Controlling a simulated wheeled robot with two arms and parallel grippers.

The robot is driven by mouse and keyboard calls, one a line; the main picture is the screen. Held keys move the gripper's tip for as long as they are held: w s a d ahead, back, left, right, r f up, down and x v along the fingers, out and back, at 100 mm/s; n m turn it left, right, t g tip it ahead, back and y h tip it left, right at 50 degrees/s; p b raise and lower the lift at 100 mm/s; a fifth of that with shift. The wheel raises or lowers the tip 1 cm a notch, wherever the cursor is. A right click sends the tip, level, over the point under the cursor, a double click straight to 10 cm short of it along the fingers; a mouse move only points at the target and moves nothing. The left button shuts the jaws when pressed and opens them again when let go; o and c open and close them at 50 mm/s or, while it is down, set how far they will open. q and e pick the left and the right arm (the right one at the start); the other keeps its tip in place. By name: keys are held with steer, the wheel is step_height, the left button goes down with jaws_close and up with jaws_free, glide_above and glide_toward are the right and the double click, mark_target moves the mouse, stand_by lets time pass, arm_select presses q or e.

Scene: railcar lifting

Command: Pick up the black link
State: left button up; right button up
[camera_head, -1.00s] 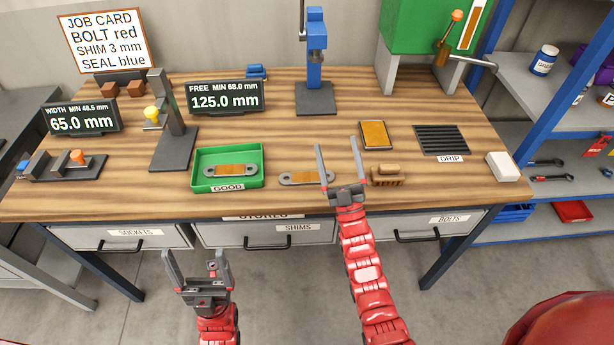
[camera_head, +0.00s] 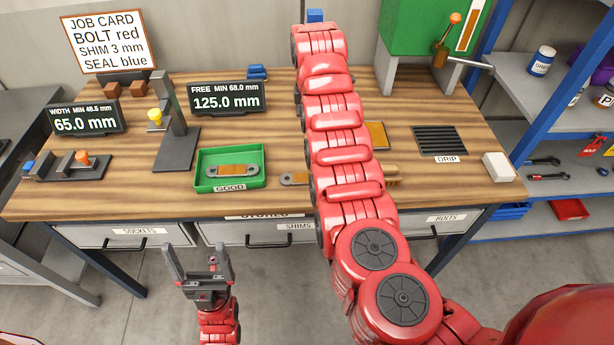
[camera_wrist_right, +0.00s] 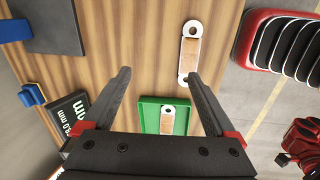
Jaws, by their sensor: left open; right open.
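No link that is clearly black shows. A similar link (camera_head: 232,171) lies in the green GOOD tray (camera_head: 203,183), also seen in the right wrist view (camera_wrist_right: 146,115). My right gripper (camera_wrist_right: 160,75) is open and empty, with the bench link beyond its right fingertip. It is hidden behind its arm in the head view. My left gripper (camera_head: 196,252) is open and empty in front of the bench.
Displays reading 65.0 mm (camera_head: 85,118) and 125.0 mm (camera_head: 226,99) stand on the bench, with a gauge stand (camera_head: 176,135) between them. A drip grate (camera_head: 440,140) and white block (camera_head: 498,166) are at right.

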steer(key=s+a+r+g, duration=0.1)
steer(key=s+r+g, duration=0.1)
steer(key=s, duration=0.2)
steer(key=b, duration=0.1)
glide_toward(307, 177)
steer(key=shift+d+f+n, duration=0.25)
steer(key=shift+d+n, duration=0.15)
steer(key=shift+d, duration=0.15)
steer(key=shift+a+f, duration=0.1)
steer(key=shift+f, duration=0.15)
steer(key=shift+f+p, duration=0.4)
steer(key=shift+f, duration=0.4)
steer(key=shift+a+f, duration=0.1)
steer(key=f+p, duration=0.2)
steer(key=p, duration=0.1)
steer(key=shift+s+a+f, duration=0.15)
steer(key=shift+s, duration=0.1)
steer(key=shift+f, duration=0.65)
steer(key=shift+w+f, duration=0.15)
steer(key=shift+f, duration=0.6)
